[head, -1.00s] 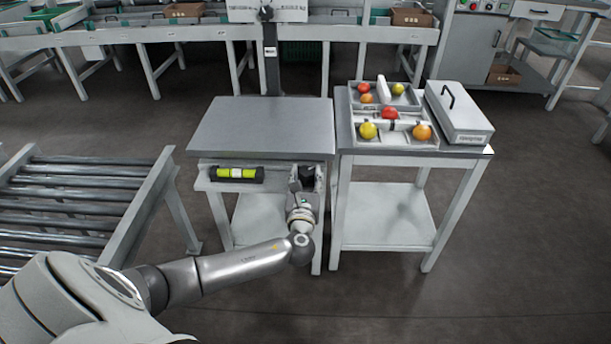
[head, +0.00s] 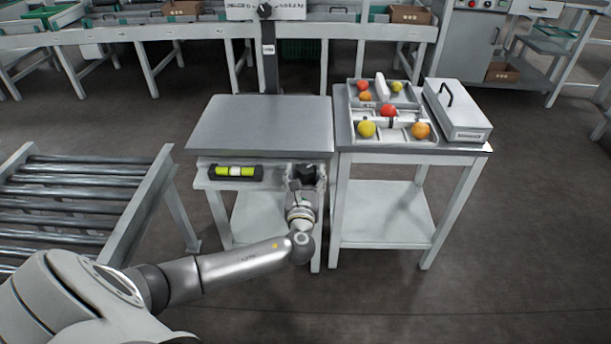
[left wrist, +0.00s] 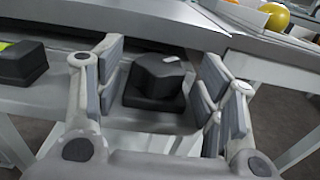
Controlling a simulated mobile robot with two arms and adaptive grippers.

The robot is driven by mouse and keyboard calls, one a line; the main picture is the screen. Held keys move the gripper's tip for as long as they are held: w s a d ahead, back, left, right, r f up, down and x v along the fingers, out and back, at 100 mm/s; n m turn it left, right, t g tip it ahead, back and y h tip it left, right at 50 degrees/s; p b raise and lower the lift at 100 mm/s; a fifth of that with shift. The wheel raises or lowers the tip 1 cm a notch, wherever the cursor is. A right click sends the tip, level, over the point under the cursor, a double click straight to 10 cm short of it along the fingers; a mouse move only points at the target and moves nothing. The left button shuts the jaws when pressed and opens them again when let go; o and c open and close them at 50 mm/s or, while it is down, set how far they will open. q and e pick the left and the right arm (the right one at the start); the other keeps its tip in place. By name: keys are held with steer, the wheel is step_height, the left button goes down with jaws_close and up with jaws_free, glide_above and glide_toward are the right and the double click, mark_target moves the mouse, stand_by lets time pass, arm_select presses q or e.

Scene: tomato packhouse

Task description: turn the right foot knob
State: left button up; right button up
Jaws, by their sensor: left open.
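The right foot knob (left wrist: 155,82) is a black, lobed knob with a small pale mark on top, at the right of the ledge below the grey tabletop. In the left wrist view it sits between the finger pads of my left gripper (left wrist: 160,88), which is open with a gap on each side. In the head view my left gripper (head: 304,182) reaches up to the dark knob (head: 304,171) and partly hides it. My right gripper is not in view.
A spirit level (head: 236,172) with a yellow-green vial lies on the ledge (head: 206,185) to the left. The right table carries a sorting tray (head: 411,133) with several tomatoes and a grey case (head: 459,112). A roller conveyor (head: 75,205) stands at left.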

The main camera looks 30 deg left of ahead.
arm_select(q)
steer(key=v, duration=1.2)
